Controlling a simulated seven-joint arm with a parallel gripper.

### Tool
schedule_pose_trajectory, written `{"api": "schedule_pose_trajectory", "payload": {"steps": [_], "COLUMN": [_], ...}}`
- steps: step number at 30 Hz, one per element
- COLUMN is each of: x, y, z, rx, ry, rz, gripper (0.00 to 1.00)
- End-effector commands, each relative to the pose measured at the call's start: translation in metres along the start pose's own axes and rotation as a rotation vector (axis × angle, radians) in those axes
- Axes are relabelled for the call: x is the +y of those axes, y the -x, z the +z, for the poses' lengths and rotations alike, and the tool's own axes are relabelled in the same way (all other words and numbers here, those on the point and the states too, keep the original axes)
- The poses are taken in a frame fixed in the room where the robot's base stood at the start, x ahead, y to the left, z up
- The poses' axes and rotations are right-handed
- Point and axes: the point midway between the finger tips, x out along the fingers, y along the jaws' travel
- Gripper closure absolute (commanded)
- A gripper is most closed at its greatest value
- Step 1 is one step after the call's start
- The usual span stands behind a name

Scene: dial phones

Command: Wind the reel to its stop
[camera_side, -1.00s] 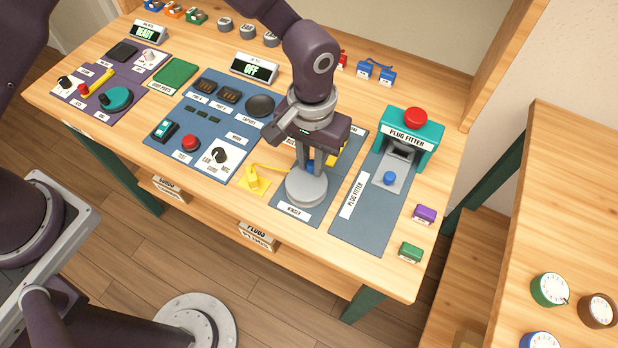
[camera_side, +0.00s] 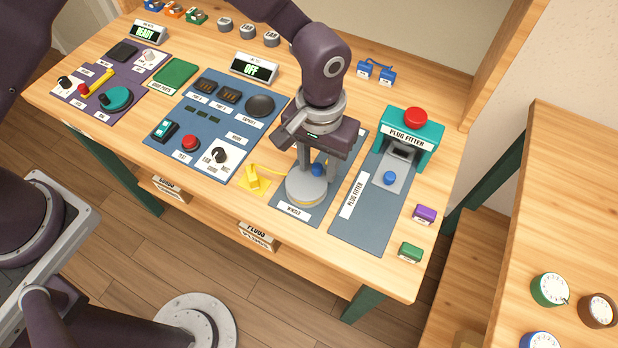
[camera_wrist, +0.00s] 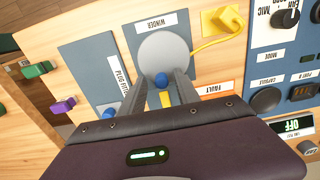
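The winder's reel is a round grey disc (camera_side: 303,187) with a blue knob (camera_side: 317,170) off its centre. In the wrist view the disc (camera_wrist: 165,48) lies just beyond my fingertips. My gripper (camera_wrist: 163,82) points down at the reel, with a finger on each side of the blue knob (camera_wrist: 162,80), and appears shut on it; exact contact is hard to see. A yellow cord (camera_side: 270,170) runs from a yellow plug (camera_side: 252,178) to the reel. Yellow shows under the disc's front rim. The reel's stop cannot be made out.
The plug fitter (camera_side: 410,135), with a red button on top, stands right of the winder. A purple block (camera_side: 424,214) and a green block (camera_side: 410,252) lie near the right edge. The blue panel (camera_side: 190,120) with switches and a red button is to the left.

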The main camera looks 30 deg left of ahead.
Motion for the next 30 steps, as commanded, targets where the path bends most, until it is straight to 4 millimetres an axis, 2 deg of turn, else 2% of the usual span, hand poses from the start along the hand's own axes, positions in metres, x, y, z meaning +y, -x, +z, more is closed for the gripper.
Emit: {"api": "schedule_pose_trajectory", "payload": {"steps": [21,30], "x": [0.000,0.000], "y": [0.073,0.078], "z": [-0.001,0.000], "rx": [0.002,0.001], "ry": [0.000,0.000], "rz": [0.000,-0.001], "gripper": [0.62,0.62]}}
